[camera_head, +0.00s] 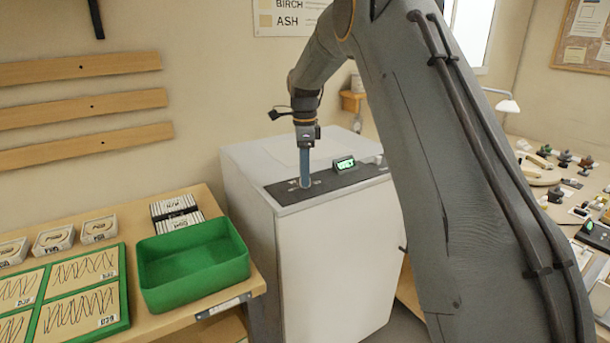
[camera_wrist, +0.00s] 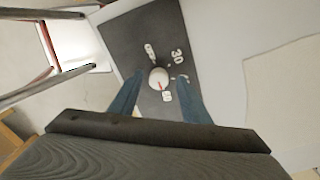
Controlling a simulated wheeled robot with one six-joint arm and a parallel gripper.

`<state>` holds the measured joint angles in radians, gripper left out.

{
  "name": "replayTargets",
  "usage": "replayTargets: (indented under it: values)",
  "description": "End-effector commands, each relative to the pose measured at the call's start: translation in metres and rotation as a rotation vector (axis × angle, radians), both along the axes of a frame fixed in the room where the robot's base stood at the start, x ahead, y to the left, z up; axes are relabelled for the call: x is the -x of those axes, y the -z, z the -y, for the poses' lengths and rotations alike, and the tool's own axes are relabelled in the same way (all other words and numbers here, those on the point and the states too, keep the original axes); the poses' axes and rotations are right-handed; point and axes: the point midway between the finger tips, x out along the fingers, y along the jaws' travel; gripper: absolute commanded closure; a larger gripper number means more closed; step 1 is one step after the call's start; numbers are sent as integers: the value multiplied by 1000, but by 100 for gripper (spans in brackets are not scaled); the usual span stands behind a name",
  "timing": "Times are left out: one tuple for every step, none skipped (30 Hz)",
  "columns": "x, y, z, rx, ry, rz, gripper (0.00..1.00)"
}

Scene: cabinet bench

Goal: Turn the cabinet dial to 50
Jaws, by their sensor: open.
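The cabinet (camera_head: 315,240) is white with a dark panel (camera_head: 330,182) on its top. In the wrist view the dial (camera_wrist: 158,77) is a round pale knob with a red mark, on the dark panel (camera_wrist: 150,40). The red mark points toward a label at the bottom that is too small to read surely; "30" shows at the upper right. My gripper (camera_wrist: 157,84) is open, with one blue finger on each side of the dial. I cannot tell whether the fingers touch it. In the head view my gripper (camera_head: 305,182) points down at the panel and hides the dial.
A small display (camera_head: 344,163) with green characters stands on the panel, right of my gripper. A green bin (camera_head: 192,290) and a green tray (camera_head: 122,290) are on the wooden bench at left. A cluttered table (camera_head: 570,200) is at right.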

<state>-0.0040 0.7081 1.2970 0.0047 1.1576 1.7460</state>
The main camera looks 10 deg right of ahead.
Motion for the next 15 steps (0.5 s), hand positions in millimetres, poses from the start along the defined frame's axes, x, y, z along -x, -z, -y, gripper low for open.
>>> replayTargets:
  values:
    - [-1,-7,0,0,0,4,57]
    - [-2,-11,0,0,0,4,57]
    - [-2,-17,0,0,0,4,57]
    - [-2,-22,0,0,0,4,57]
    - [-2,-28,0,0,0,5,57]
    - [-3,-35,0,0,0,5,57]
    - [-2,-39,0,0,0,4,57]
    - [-2,-44,0,0,0,4,57]
    - [-3,-49,0,0,1,3,57]
    - [-3,-53,1,0,1,4,57]
    - [-3,-57,1,0,1,4,57]
    - [-3,-61,1,1,1,3,57]
    - [-3,-63,1,0,1,3,57]
    - [-3,-66,1,0,1,3,57]
    - [-3,-68,1,0,1,3,57]
